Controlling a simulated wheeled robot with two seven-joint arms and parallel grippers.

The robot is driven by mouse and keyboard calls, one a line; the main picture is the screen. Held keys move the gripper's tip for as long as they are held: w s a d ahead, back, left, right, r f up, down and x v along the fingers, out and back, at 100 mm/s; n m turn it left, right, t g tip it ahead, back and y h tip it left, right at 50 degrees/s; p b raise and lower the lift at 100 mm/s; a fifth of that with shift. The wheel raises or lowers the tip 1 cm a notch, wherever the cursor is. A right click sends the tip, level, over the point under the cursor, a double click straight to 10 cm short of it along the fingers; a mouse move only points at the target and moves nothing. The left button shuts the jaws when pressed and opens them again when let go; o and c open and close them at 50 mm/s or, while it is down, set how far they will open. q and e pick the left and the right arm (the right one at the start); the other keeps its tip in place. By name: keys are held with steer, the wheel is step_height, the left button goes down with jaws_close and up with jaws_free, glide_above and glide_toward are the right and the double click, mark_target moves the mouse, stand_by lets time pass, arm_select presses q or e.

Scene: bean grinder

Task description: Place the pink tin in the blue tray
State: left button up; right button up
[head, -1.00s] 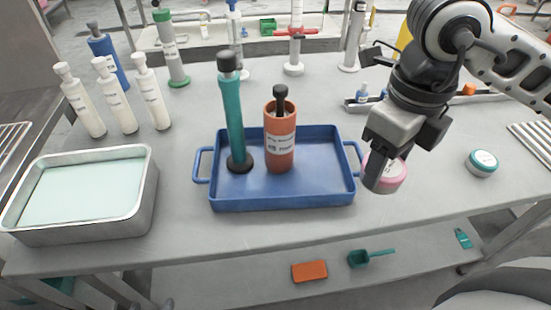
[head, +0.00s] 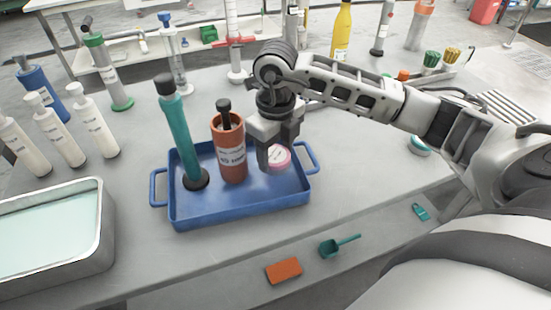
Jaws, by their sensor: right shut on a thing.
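The pink tin (head: 281,158) is a small round tin with a pale lid, held by my right gripper (head: 274,163). The gripper points down and is shut on the tin, hiding its left part. The tin is over the right part of the blue tray (head: 240,214); I cannot tell whether it touches the tray floor. The blue tray has a handle at each end and stands on the grey table. My left gripper is not in view.
In the tray stand a teal cylinder (head: 179,135) with a dark base and an orange-brown container (head: 230,155) with a dark top. A metal pan (head: 104,232) is at the left. White bottles (head: 92,122) stand behind it. A teal tin (head: 419,147) is at the right.

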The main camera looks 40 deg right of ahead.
mark_target(275, 155)
step_height(275, 155, down, 2)
steer(key=shift+f+p, duration=0.25)
steer(key=shift+p, duration=0.1)
steer(key=shift+f, duration=0.35)
steer(key=shift+f, duration=0.2)
steer(key=o, duration=0.7)
steer(key=shift+o, duration=0.2)
steer(key=shift+r, duration=0.1)
